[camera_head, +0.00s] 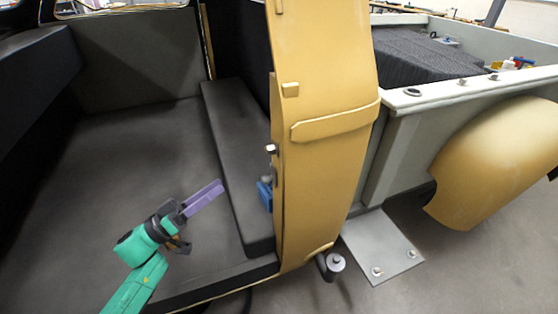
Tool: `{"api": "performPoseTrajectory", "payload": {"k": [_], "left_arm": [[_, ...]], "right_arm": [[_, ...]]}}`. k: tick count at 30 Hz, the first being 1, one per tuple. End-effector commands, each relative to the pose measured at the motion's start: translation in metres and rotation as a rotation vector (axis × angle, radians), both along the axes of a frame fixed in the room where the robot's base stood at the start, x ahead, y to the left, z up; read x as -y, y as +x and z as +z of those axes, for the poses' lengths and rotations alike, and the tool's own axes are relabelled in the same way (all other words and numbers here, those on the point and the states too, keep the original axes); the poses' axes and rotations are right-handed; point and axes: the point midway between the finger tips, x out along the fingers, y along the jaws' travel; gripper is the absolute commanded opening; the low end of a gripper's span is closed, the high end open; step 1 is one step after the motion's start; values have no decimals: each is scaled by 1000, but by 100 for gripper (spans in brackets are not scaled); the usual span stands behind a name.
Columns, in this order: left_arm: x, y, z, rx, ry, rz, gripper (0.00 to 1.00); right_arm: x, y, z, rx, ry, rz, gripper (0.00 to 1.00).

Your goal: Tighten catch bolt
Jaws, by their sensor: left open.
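A small silver bolt-like part (271,150), which looks like the catch bolt, sticks out from the left edge of the yellow body panel (322,190). A blue part (265,196) sits just below it on the same edge, partly hidden by the panel. My left gripper (208,194), with purple fingers on a green arm, is open and empty. It is over the dark floor of the vehicle shell, below and to the left of the bolt and apart from it. My right gripper is not in view.
A dark raised sill (238,165) runs beside the panel. To the right are a pale side wall (410,150) with fittings on its rim, a curved yellow fender (495,160), and a grey plate (382,243) with bolts near the ground. The shell floor (130,170) is clear.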

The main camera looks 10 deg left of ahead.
Motion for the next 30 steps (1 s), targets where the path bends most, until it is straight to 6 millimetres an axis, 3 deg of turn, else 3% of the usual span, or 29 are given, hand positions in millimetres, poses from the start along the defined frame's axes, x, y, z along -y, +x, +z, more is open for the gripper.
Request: {"api": "performPoseTrajectory", "payload": {"k": [5, 10, 18, 29, 30], "left_arm": [[16, 11, 14, 5, -9, -17, 60], [46, 40, 31, 7, -11, -15, 60], [89, 84, 50, 3, -10, -13, 60], [100, 94, 51, 1, -7, -13, 60], [100, 93, 51, 1, -7, -12, 56]], "right_arm": [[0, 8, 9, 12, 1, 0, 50], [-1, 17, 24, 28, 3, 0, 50], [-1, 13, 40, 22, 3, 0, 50], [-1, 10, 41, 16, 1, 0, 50], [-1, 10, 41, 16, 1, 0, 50]]}}
